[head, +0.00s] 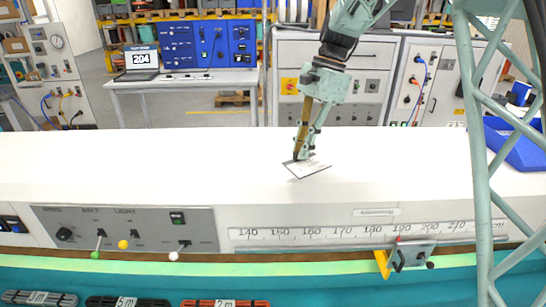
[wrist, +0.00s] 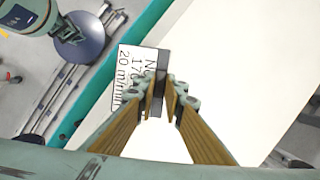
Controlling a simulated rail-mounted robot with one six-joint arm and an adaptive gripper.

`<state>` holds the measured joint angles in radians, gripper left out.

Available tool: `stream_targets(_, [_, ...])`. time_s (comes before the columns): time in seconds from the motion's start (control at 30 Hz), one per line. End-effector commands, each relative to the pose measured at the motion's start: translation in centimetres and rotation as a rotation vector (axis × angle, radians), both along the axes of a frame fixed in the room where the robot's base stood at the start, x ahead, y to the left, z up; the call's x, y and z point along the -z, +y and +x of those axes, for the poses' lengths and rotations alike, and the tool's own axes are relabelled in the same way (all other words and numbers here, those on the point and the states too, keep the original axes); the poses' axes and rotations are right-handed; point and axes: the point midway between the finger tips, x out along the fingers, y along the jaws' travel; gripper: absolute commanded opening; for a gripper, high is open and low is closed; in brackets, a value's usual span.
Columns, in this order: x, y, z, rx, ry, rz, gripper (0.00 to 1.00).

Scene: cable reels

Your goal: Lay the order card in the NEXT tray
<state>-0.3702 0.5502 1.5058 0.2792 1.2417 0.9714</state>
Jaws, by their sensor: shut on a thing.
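The order card (head: 312,168) is a small white card with a dark edge, over the white bench top (head: 120,165) in the head view. In the wrist view the card (wrist: 128,72) shows black print, including "20 m/min", partly hidden by the fingers. My gripper (head: 301,156) is shut on the card, fingers pointing down. The fingertips (wrist: 161,98) also show in the wrist view, with a dark piece between them. I cannot tell whether the card touches the bench top. A blue tray (head: 522,150) is at the far right; no NEXT label is readable.
A grey control panel (head: 125,230) with levers and a ruler scale (head: 350,232) with a yellow-and-grey slide (head: 405,258) line the bench front. A green lattice column (head: 485,150) stands between the card and the blue tray. The bench top left of the card is clear.

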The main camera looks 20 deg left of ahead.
Motion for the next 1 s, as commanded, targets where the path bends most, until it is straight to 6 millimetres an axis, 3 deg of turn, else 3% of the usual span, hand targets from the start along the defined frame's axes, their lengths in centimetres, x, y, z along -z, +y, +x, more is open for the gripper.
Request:
stream_targets(0.2, [0.1,-6.8,2.5,-0.144,0.000,0.000,0.00])
stream_targets(0.5, [-0.6,-16.8,4.7,-0.352,-0.001,-0.001,0.00])
stream_targets(0.8, [-1.5,-27.2,5.5,-0.548,-0.001,-0.001,0.00])
stream_targets(1.0, [-2.2,-32.7,5.3,-0.650,0.000,-0.001,0.00])
